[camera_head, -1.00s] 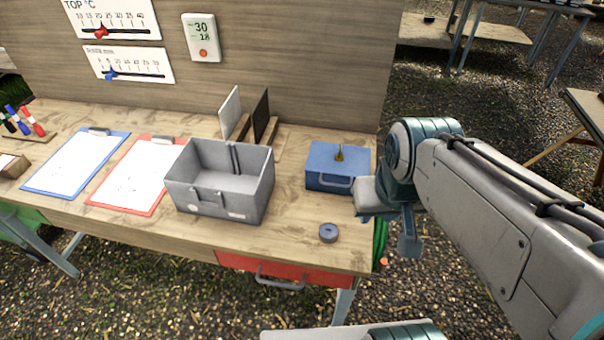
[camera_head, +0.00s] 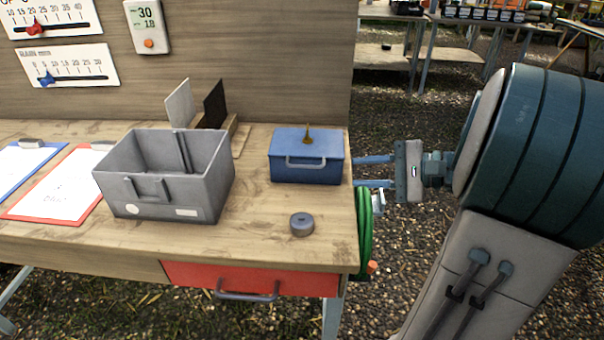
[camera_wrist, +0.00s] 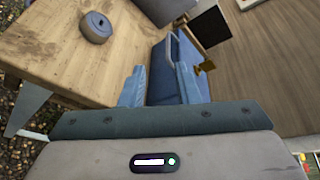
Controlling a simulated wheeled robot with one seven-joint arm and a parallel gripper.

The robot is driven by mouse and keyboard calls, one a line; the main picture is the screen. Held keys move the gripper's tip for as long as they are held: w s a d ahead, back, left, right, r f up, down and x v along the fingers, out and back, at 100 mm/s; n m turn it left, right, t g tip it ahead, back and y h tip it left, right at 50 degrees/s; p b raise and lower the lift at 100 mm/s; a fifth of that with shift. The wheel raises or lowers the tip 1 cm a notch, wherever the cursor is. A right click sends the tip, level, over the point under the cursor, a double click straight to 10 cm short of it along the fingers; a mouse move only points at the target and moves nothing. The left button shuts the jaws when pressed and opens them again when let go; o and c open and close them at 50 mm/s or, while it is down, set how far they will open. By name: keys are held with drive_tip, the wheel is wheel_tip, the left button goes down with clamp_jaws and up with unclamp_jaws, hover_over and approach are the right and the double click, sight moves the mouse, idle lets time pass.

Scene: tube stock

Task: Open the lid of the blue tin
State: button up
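The blue tin (camera_head: 322,174) stands at the right end of the workbench with its lid (camera_head: 285,141) shut. A grey handle (camera_head: 305,163) is on its front and a small brass piece (camera_head: 308,138) sits on top. My gripper (camera_head: 364,172) is just right of the tin, level with it and pointing left at it. Its two blue fingers are apart with nothing between them. In the wrist view the tin (camera_wrist: 166,72) lies just beyond and partly behind the open fingers (camera_wrist: 160,88). Whether a fingertip touches the tin cannot be told.
A grey open bin (camera_head: 120,186) stands left of the tin, with two upright panels (camera_head: 181,104) behind it. A dark round disc (camera_head: 302,224) lies in front of the tin. A green hose (camera_head: 364,225) hangs at the bench's right edge. A red drawer (camera_head: 200,276) is below.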

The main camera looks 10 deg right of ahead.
sight(314, 167)
drive_tip(key=shift+t, duration=0.5)
drive_tip(key=x, duration=0.8)
drive_tip(key=w+b+x, duration=0.1)
drive_tip(key=x, duration=0.4)
drive_tip(key=shift+d+f, duration=0.1)
drive_tip(key=shift+d, duration=0.25)
clamp_jaws()
